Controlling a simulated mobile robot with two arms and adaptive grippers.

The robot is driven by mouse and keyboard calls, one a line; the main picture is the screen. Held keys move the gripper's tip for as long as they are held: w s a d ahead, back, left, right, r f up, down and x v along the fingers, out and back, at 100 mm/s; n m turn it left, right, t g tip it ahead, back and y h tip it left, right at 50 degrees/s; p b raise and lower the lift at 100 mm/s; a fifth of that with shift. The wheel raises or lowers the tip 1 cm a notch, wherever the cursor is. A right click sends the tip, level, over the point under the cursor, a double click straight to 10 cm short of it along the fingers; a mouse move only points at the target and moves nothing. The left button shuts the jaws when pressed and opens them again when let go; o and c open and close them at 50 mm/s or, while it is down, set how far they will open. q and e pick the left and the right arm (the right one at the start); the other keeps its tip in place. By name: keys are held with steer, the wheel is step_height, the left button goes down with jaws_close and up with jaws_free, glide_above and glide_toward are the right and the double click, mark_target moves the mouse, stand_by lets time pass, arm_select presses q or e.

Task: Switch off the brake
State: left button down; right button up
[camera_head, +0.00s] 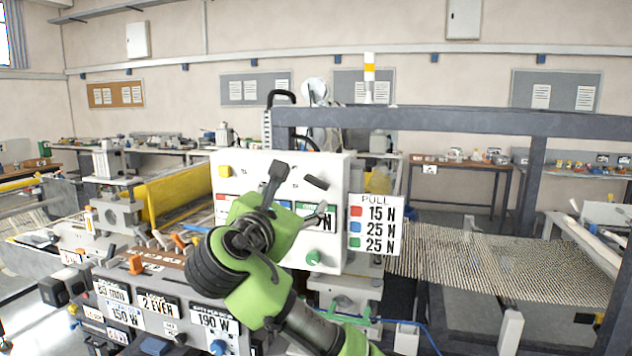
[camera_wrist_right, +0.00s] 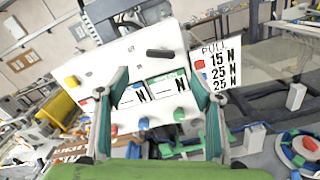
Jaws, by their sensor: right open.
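No part is clearly labelled as the brake. A white control panel (camera_head: 340,168) stands upright in front of me, and it also shows tilted in the right wrist view (camera_wrist_right: 120,60). It has a black elongated handle (camera_head: 316,182) near its upper right, a yellow knob (camera_head: 224,171) at upper left and a green knob (camera_head: 313,257) low down. The right wrist view also shows a blue knob (camera_wrist_right: 143,123). My right gripper (camera_head: 297,194) is open and empty in front of the panel, hiding part of its displays. The black handle (camera_wrist_right: 160,53) appears beyond and between its fingertips. My left gripper is out of view.
A sign reading PULL (camera_head: 375,225) stands right of the panel. A lower console (camera_head: 170,285) with labels and coloured knobs lies to the left. A dark frame beam (camera_head: 450,122) crosses behind, and a mesh sheet (camera_head: 490,262) stretches to the right.

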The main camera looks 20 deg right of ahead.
mark_target(316, 182)
steer(key=p+x, duration=0.4)
steer(key=x, duration=0.7)
steer(key=shift+w+d, duration=0.1)
steer(key=shift+d, duration=0.1)
steer(key=shift+w+d+f, duration=0.1)
steer(key=shift+w+d, duration=0.3)
steer(key=shift+w, duration=0.2)
